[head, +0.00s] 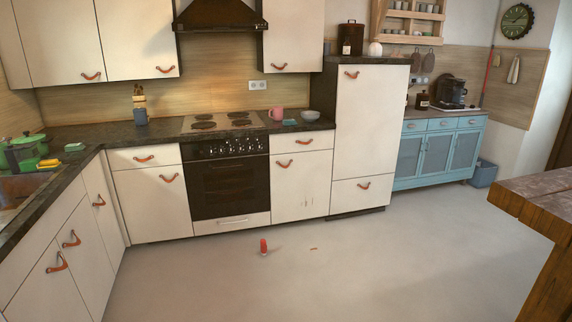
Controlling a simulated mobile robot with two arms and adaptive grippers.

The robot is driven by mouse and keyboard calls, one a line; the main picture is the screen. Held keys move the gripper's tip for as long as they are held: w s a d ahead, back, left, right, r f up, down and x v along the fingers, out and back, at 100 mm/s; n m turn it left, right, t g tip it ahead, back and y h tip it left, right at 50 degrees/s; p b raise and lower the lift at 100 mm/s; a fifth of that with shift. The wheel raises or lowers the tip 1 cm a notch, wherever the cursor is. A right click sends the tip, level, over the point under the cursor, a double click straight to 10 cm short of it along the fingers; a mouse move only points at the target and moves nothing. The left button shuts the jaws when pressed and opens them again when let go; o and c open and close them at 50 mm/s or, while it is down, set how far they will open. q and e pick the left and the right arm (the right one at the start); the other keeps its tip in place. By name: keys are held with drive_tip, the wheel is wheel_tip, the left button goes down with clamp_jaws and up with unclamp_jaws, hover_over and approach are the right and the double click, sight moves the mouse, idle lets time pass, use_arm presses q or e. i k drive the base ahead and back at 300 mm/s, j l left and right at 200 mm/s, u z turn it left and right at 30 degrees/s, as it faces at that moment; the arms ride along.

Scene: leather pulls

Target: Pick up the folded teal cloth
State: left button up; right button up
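A small flat teal item, which looks like the folded teal cloth (290,122), lies on the dark counter right of the stove. It sits just right of a pink mug (275,113) and left of a grey bowl (310,115). It is small in the head view, so its folds cannot be made out. Neither of my grippers is in view.
A stove (222,122) is left of the mug. A wooden table (540,200) juts in at the right. A small red upright object (264,246) stands on the floor, with a thin red piece (313,248) near it.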

sight(291, 122)
drive_tip(key=i, duration=2.25)
